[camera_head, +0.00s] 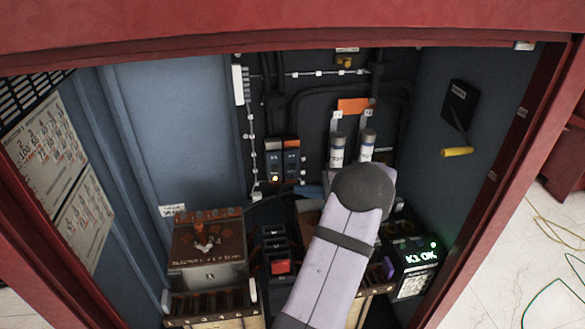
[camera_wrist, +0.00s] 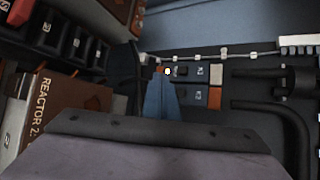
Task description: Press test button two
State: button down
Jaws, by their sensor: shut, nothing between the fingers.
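I cannot read any label as test button two. My gripper (camera_head: 308,191) is blue, shut and empty, mostly hidden behind my wrist in the head view. In the wrist view my gripper (camera_wrist: 166,80) points at the panel, its tips near the glowing spot; contact cannot be told.
A brown reactor box (camera_head: 208,250) stands at lower left, with a row of black blocks (camera_head: 277,250) beside it. White-topped cylinders (camera_head: 337,150) stand to the panel's right. A lit "K1 OK" display (camera_head: 418,257) is at right. The red cabinet frame (camera_head: 120,40) surrounds the space.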

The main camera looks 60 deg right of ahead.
aim_at(292, 167)
jog(key=w+d, duration=0.5)
dwell(0.4)
jog(key=shift+w+d+f, duration=0.1)
jog(key=shift+w+d, duration=0.1)
jog(key=shift+w, duration=0.05)
dwell(1.8)
jog(key=shift+w+d+b, duration=0.15)
jog(key=shift+d+b, duration=0.05)
jog(key=shift+b, duration=0.1)
jog(key=shift+w+d, duration=0.3)
jog(key=shift+w, duration=0.05)
dwell(0.9)
jog(key=shift+s+b, duration=0.1)
jog(key=shift+b, duration=0.2)
jog(key=shift+s+a+b, duration=0.4)
jog(key=shift+s+a, duration=0.15)
jog(key=shift+a, duration=0.05)
jog(key=shift+s+a, duration=0.1)
